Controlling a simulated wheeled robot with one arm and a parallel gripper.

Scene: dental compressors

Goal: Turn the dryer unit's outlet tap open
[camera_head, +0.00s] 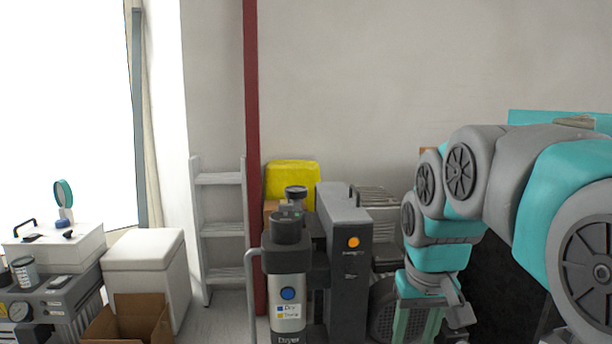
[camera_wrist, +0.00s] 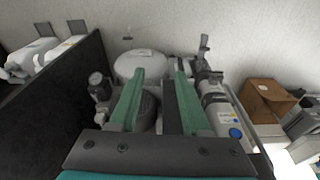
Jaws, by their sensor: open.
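The dryer unit (camera_head: 287,295) is a light cylinder with a dark top, a blue round mark and a "Dryer" label, at the lower middle of the head view. In the wrist view the dryer (camera_wrist: 215,108) lies right of my fingers. A small upright dark part (camera_wrist: 204,43) stands at its far end; I cannot tell whether it is the outlet tap. My gripper (camera_head: 419,318) is right of the dryer in the head view, pointing down. In the wrist view my gripper (camera_wrist: 160,80) has its green fingers apart with nothing held, above the machinery.
A dark grey box with an orange button (camera_head: 353,243) stands just right of the dryer. A grey pipe (camera_head: 255,285) runs along its left. A black panel (camera_wrist: 65,95) borders the left in the wrist view. A cardboard box (camera_head: 128,318) and a white cabinet (camera_head: 150,265) stand at left.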

